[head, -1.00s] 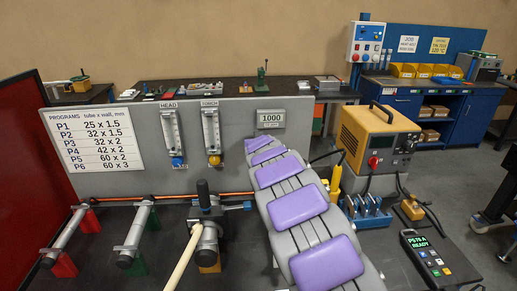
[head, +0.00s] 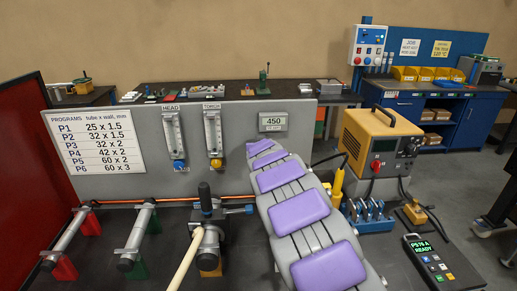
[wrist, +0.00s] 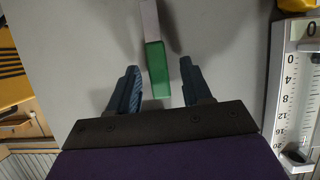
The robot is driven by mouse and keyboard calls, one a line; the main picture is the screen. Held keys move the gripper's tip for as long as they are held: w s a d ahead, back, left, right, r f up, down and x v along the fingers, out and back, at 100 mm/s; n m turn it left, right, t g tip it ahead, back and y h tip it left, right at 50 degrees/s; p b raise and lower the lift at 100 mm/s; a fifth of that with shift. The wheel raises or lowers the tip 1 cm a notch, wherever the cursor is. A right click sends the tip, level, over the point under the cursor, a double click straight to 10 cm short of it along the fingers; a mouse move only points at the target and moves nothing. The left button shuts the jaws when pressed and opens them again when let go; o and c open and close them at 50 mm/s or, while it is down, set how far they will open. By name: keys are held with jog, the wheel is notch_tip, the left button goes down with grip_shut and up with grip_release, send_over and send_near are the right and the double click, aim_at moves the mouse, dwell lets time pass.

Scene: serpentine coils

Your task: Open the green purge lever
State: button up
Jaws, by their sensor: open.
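The green purge lever (wrist: 157,70) shows in the wrist view as a green block on the end of a pale grey bar (wrist: 150,20), against the grey panel. My gripper (wrist: 160,68) is open, with one blue-grey finger on each side of the green part. Gaps show between the lever and both fingers, the wider one on the right. In the head view my purple-padded arm reaches to the panel (head: 110,185) and hides the lever and my gripper.
In the wrist view a flowmeter (wrist: 297,90) stands close on the right. In the head view the panel carries two flowmeters and a display (head: 273,122) reading 450. A yellow power unit (head: 378,143) stands right of my arm.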

jog(key=p+v, duration=0.3)
jog(key=v, duration=1.4)
jog(key=shift+a, duration=0.15)
jog(key=shift+s, duration=0.15)
